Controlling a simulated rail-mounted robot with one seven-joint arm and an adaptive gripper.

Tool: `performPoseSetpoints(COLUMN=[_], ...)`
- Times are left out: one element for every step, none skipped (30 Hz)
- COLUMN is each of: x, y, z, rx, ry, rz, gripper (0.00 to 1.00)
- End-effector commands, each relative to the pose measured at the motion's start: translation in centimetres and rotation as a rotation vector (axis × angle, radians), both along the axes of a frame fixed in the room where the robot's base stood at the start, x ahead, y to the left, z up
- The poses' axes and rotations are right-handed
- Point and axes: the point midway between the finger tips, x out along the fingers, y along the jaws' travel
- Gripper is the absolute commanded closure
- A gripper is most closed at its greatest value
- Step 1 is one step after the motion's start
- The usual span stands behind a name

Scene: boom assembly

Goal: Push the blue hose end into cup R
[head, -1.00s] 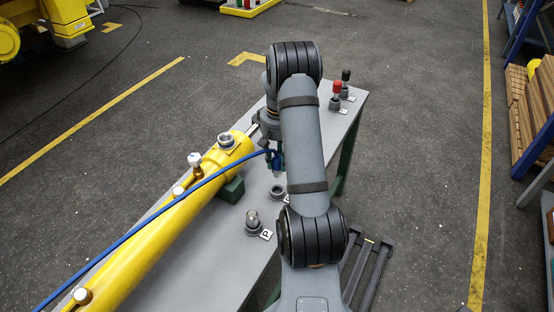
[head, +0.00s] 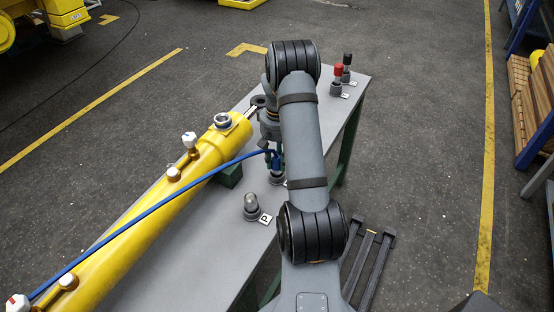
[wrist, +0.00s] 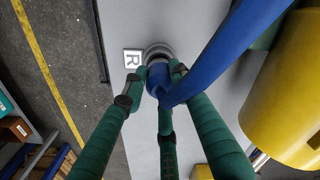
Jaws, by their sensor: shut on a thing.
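The blue hose end (wrist: 157,76) is held between the green fingers of my gripper (wrist: 155,84). Cup R (wrist: 158,50), a dark grey ring beside the white R tag (wrist: 132,59), is directly past the hose end in the wrist view. The hose end overlaps the cup's mouth there; how deep it sits is hidden. In the head view my gripper (head: 274,155) is over cup R (head: 277,179), with the hose end at or just in its top. The blue hose (head: 150,202) runs from my gripper down to the left.
The yellow cylinder (head: 150,217) lies along the table's left side, with white-capped fittings. Cup P (head: 251,214) holds a clear-topped plug, nearer the camera. Red-topped (head: 337,82) and black-topped (head: 347,68) parts stand at the far right. The grey table (head: 185,275) is bare in front.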

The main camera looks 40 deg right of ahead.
Motion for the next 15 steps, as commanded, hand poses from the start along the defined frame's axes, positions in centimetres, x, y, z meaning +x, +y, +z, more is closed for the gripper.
performPoseSetpoints(x=[0.03, 0.02, 0.02, 0.02, 0.02, 0.02, 0.02, 0.02, 0.02, 0.02, 0.02, 0.02, 0.01, 0.01, 0.01], y=[-0.01, -0.02, -0.02, -0.02, -0.02, -0.02, -0.02, -0.02, -0.02, -0.02, -0.03, -0.03, -0.02, -0.03, -0.03], z=[-0.15, -0.15, -0.14, -0.13, -0.11, -0.10, -0.09, -0.09, -0.09, -0.09, -0.09, -0.09, -0.09, -0.09, -0.10], rx=[0.000, 0.000, 0.000, 0.000, 0.000, 0.000, 0.000, 0.000, 0.000, 0.000, 0.000, 0.000, 0.000, 0.000, 0.000], ry=[-0.001, -0.001, -0.001, -0.001, -0.001, -0.001, -0.001, -0.001, -0.001, -0.001, -0.001, -0.001, -0.001, -0.001, -0.001], rz=[0.000, 0.000, 0.000, 0.000, 0.000, 0.000, 0.000, 0.000, 0.000, 0.000, 0.000, 0.000, 0.000, 0.000, 0.000], gripper=[1.00, 1.00, 1.00, 1.00, 1.00, 1.00, 1.00, 1.00, 0.72, 0.71, 0.69, 0.67, 0.65, 0.63, 0.61])
